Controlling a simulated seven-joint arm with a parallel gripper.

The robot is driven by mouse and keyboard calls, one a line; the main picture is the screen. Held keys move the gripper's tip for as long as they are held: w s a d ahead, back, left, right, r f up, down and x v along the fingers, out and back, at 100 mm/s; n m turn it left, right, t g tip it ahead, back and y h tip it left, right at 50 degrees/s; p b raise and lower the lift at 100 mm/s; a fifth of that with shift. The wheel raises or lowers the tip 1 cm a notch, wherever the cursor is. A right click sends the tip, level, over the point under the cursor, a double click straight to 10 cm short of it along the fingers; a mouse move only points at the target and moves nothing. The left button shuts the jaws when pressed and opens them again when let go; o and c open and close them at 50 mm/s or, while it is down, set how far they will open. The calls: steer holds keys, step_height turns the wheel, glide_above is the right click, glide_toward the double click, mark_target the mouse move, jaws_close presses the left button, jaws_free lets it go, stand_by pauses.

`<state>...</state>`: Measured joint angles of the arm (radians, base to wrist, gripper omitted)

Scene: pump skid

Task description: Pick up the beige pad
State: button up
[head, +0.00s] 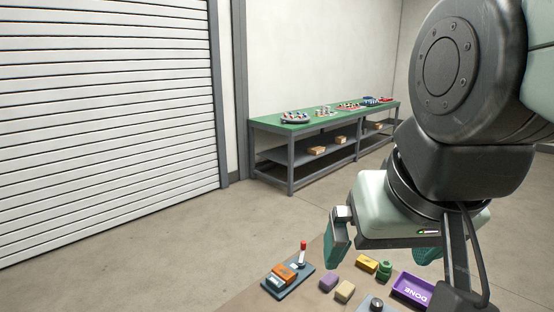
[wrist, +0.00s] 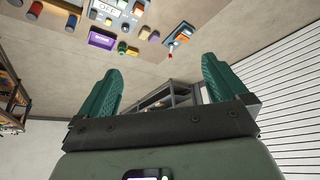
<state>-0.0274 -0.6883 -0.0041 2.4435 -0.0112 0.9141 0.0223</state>
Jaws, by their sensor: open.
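The beige pad (head: 344,291) is a small block near the bottom of the head view, just right of and nearer than a purple pad (head: 329,281). In the wrist view, the beige pad (wrist: 145,32) looks tiny near the top, beside the purple pad (wrist: 154,37). My gripper (head: 380,262) is open and empty, its two green fingers spread wide. It hangs in the air, apart from the pad. In the wrist view my gripper (wrist: 161,65) has nothing between its fingers.
A yellow block (head: 366,264), a green knobbed part (head: 384,269) and a purple bin marked DONE (head: 412,291) lie right of the pad. A blue base (head: 290,287) with an orange block and red-topped lever stands left. A green-topped bench (head: 322,122) is behind.

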steer(key=shift+s+a+f+n, duration=0.1)
steer(key=shift+s+f+n, duration=0.3)
steer(key=shift+s, duration=0.3)
steer(key=shift+c, duration=0.6)
steer(key=shift+w, duration=0.1)
